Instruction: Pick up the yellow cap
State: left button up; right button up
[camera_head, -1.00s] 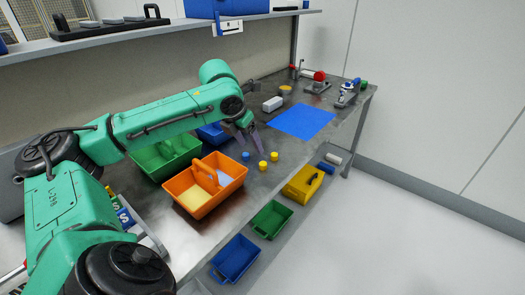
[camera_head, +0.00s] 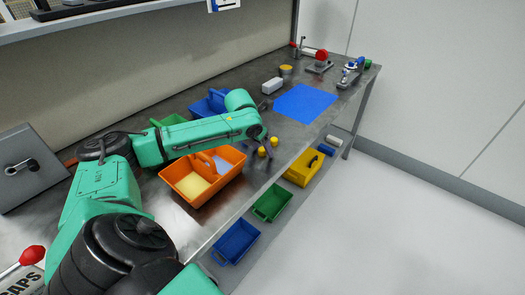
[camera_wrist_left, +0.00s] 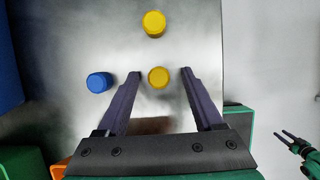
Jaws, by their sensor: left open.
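One yellow cap (camera_wrist_left: 159,78) lies on the grey bench between the tips of my open left gripper (camera_wrist_left: 160,72) in the left wrist view. The fingers stand apart on both sides of it and hold nothing. A second yellow cap (camera_wrist_left: 153,23) lies farther up in that view, and a blue cap (camera_wrist_left: 99,82) lies outside the left finger. In the head view, the two yellow caps (camera_head: 262,152) (camera_head: 274,141) show by my left gripper (camera_head: 267,143); the blue cap is hidden there. What looks like my right gripper (camera_wrist_left: 291,136) shows small at the wrist view's right edge.
An orange bin (camera_head: 205,197) stands on the bench close to the caps, with green (camera_head: 172,119) and blue (camera_head: 203,107) bins behind. A blue mat (camera_head: 304,102) and a white box (camera_head: 272,86) lie farther along. The bench's front edge is near the caps.

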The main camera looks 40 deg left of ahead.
pick_arm(q)
jog(key=shift+a+f, duration=0.1)
jog(key=shift+c, duration=1.2)
grip_shut()
